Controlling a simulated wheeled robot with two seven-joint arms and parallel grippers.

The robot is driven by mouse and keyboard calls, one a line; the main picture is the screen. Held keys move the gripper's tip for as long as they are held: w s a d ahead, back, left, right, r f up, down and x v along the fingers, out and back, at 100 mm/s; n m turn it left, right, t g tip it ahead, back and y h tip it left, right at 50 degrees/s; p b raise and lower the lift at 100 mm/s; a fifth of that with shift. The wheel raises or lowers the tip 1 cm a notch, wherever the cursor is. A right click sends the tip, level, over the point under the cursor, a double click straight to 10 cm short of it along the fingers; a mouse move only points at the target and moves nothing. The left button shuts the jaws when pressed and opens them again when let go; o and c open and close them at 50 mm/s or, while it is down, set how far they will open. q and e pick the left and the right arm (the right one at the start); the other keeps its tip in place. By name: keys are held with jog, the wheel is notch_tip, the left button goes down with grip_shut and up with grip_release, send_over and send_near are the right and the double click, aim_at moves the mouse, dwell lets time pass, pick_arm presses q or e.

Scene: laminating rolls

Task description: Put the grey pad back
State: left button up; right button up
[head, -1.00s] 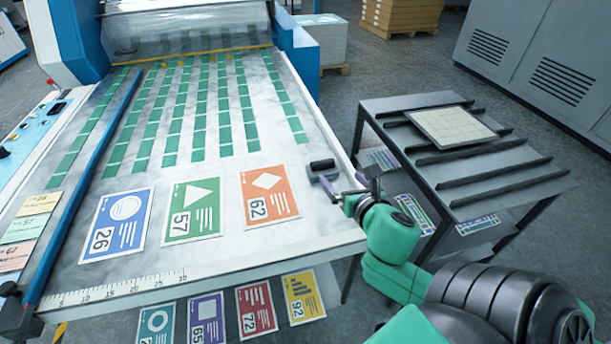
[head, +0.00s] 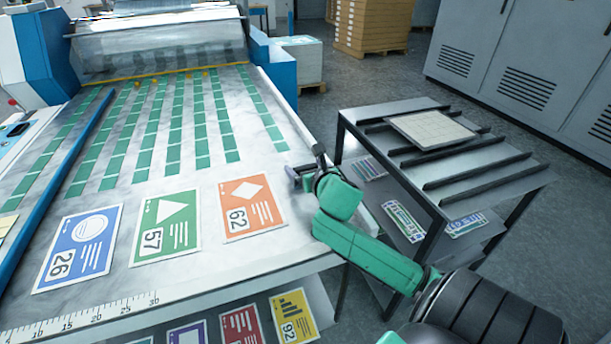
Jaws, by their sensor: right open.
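A small dark grey block (head: 293,173), which looks like the grey pad, lies on the right edge of the laminating table (head: 262,185). It is partly hidden by my right gripper. My right gripper (head: 309,172) is open at this edge, right up against the block in the picture. I cannot tell whether the block is between the fingers or touching them. My left gripper is not in view.
Three cards, blue (head: 80,245), green (head: 166,226) and orange (head: 250,207), lie on the table left of the gripper. A ribbed grey rack (head: 480,178) stands to the right with a pale gridded sheet (head: 430,129) on top. A floor gap separates table and rack.

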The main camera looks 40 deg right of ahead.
jog(key=c, duration=1.2)
